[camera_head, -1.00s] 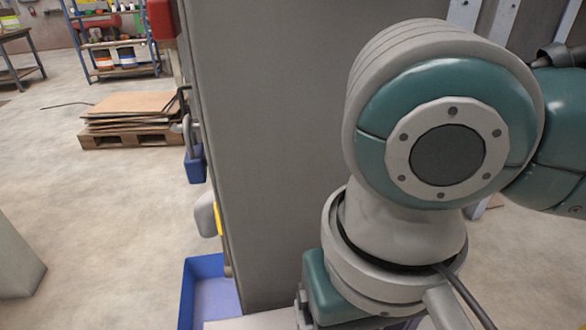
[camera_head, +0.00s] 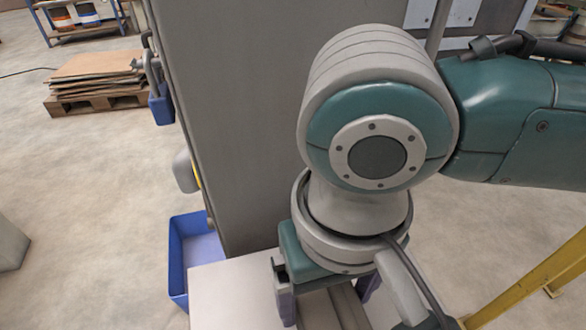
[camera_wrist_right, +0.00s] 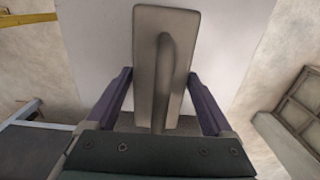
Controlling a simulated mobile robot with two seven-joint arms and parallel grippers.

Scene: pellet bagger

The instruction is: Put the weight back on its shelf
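The weight (camera_wrist_right: 179,72), a grey slab with a raised bar handle, shows in the right wrist view against a pale flat surface. My right gripper (camera_wrist_right: 160,76) has its two purple fingers spread, one on each side of the handle and apart from it. The fingertips appear close to the slab's side edges; I cannot tell whether they touch. My left gripper is out of view. I cannot identify the weight's shelf.
A tall grey cabinet (camera_head: 215,130) stands left of my right arm. A blue bin (camera_head: 177,260) sits on the floor at its foot. A pallet with boards (camera_head: 97,80) is farther back left. A yellow rail (camera_head: 530,280) is at lower right. The floor at left is open.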

